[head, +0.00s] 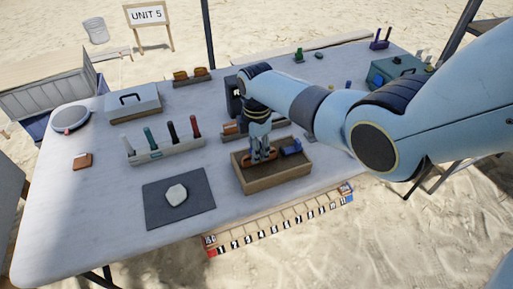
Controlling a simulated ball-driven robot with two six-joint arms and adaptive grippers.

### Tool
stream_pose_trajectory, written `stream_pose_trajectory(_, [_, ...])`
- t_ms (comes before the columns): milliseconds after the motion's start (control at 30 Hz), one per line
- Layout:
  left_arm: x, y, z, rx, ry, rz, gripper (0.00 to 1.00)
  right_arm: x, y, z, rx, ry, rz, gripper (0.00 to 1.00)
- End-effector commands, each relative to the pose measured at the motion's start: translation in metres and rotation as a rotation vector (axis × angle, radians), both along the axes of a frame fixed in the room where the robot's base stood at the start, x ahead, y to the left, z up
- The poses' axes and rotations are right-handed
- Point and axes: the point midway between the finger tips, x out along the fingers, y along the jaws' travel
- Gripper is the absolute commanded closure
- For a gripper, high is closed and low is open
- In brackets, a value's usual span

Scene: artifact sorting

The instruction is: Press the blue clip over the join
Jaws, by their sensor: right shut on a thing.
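My right gripper (264,158) points straight down into a shallow wooden tray (279,180) in the middle of the table. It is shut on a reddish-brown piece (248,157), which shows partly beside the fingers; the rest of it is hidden. A blue clip-like thing (291,147) lies in the tray just to the right of the fingers, apart from them. The join itself is too small and too covered to make out. My left gripper is not in view.
A rack with several coloured tools (165,154) stands left of the tray. A dark mat (155,212) with a pale stone (176,194) lies at the front left. A grey case (133,105) and brown pieces in a holder (191,79) stand behind. The table's left front is mostly clear.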

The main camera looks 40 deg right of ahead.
Motion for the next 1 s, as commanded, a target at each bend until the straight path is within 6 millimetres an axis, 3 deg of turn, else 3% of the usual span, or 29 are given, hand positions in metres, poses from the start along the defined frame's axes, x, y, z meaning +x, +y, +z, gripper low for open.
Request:
stream_pose_trajectory(100, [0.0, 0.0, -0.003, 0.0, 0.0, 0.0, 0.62, 0.0, 0.0, -0.003, 0.0, 0.0, 0.0, 0.91])
stream_pose_trajectory(133, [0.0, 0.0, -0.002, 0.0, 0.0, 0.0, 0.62, 0.0, 0.0, -0.003, 0.0, 0.0, 0.0, 0.66])
stream_pose_trajectory(300, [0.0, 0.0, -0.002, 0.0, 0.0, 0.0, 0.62, 0.0, 0.0, -0.002, 0.0, 0.0, 0.0, 0.43])
stream_pose_trajectory(667, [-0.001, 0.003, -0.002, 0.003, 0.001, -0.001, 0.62, 0.0, 0.0, 0.002, 0.0, 0.0, 0.0, 0.42])
stream_pose_trajectory(867, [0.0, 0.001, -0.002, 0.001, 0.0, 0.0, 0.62, 0.0, 0.0, 0.03, -0.001, -0.003, 0.001, 0.42])
stream_pose_trajectory(1000, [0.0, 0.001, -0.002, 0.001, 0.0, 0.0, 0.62, 0.0, -0.001, 0.065, -0.001, -0.004, 0.001, 0.42])
